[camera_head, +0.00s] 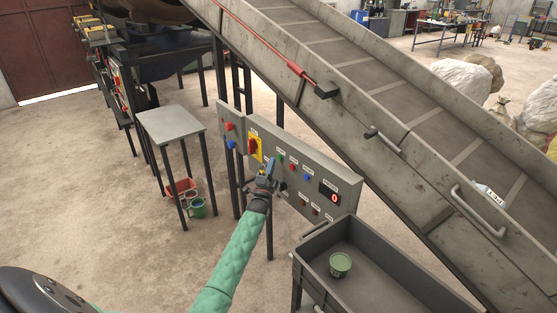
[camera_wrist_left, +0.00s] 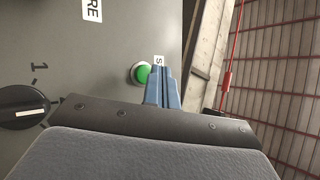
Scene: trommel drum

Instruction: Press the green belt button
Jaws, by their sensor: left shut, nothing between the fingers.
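The grey control panel (camera_head: 320,172) stands upright beside the conveyor. The green button (camera_wrist_left: 142,73) shows on the panel in the left wrist view, in a light round collar. My left gripper (camera_head: 272,164) is in front of the panel in the head view, shut and empty. In the left wrist view its blue-grey fingertips (camera_wrist_left: 163,85) appear just right of the green button and partly overlap its edge. I cannot tell whether they touch it. In the head view the gripper is close to the green button and largely covers that part of the panel. My right gripper is not in view.
A black rotary knob (camera_wrist_left: 22,107) is on the panel at left in the wrist view. The inclined conveyor (camera_head: 390,90) passes behind the panel. A dark trough (camera_head: 375,275) holds a green can (camera_head: 340,264). A small table (camera_head: 170,124) stands to the left.

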